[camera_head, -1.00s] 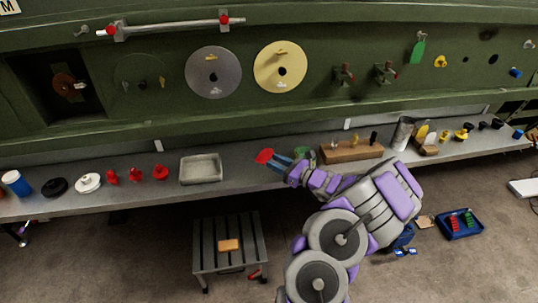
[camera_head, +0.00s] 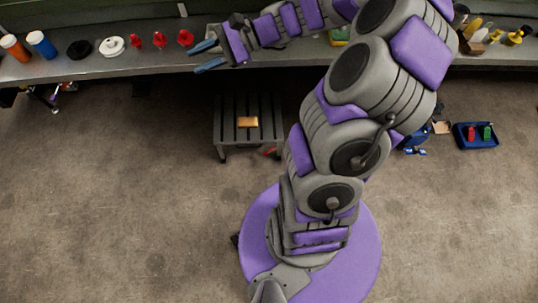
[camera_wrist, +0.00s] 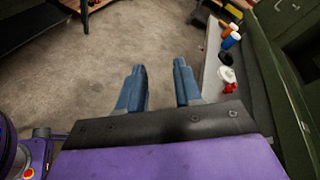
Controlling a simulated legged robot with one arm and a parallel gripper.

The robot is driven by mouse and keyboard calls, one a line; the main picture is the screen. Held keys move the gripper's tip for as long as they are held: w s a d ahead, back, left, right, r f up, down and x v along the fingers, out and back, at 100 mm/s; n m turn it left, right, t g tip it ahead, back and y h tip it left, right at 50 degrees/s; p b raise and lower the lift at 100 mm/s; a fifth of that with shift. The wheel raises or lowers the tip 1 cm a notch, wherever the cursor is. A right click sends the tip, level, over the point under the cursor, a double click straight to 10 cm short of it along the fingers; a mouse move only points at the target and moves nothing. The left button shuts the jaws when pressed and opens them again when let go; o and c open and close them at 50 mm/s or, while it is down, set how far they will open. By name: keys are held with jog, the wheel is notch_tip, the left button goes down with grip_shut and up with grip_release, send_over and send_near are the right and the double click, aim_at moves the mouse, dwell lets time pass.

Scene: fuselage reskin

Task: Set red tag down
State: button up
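My gripper (camera_head: 207,56) is at the front edge of the bench (camera_head: 92,66), just right of several red pieces. Its two blue fingers are apart with nothing between them; they also show empty in the wrist view (camera_wrist: 159,86). I cannot make out the red tag anywhere now. Three red knob-like pieces stand on the bench: a left one (camera_head: 133,41), a middle one (camera_head: 159,40) and a right one (camera_head: 185,38). Red pieces also show in the wrist view (camera_wrist: 229,88). My arm and gripper hide part of the bench, including where the grey tray stood.
On the bench stand an orange bottle (camera_head: 14,47), a blue bottle (camera_head: 41,45), a black disc (camera_head: 79,50) and a white disc (camera_head: 112,46). A grey slatted stool (camera_head: 232,137) holds an orange block (camera_head: 247,122). A blue bin (camera_head: 475,144) lies on the floor. The left floor is clear.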

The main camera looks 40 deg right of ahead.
jog(key=s+a+n+g+h, duration=0.3)
jog(key=s+a+n, duration=0.15)
jog(key=s, duration=0.35)
jog(key=s+a+n+g+h, duration=0.3)
jog(key=s+n+g, duration=0.15)
jog(key=s, duration=0.45)
jog(key=s+d+n+h, duration=0.3)
jog(key=s+h, duration=0.1)
jog(key=s, duration=0.2)
jog(key=s+d+f+n+h, duration=0.1)
jog(key=s+d+n+h, duration=0.2)
jog(key=s, duration=0.3)
jog(key=shift+s+d+f+t+h, duration=0.2)
jog(key=shift+s+f+t+h, duration=0.1)
jog(key=shift+s+t+h, duration=0.15)
jog(key=shift+d, duration=0.35)
jog(key=shift+a, duration=0.15)
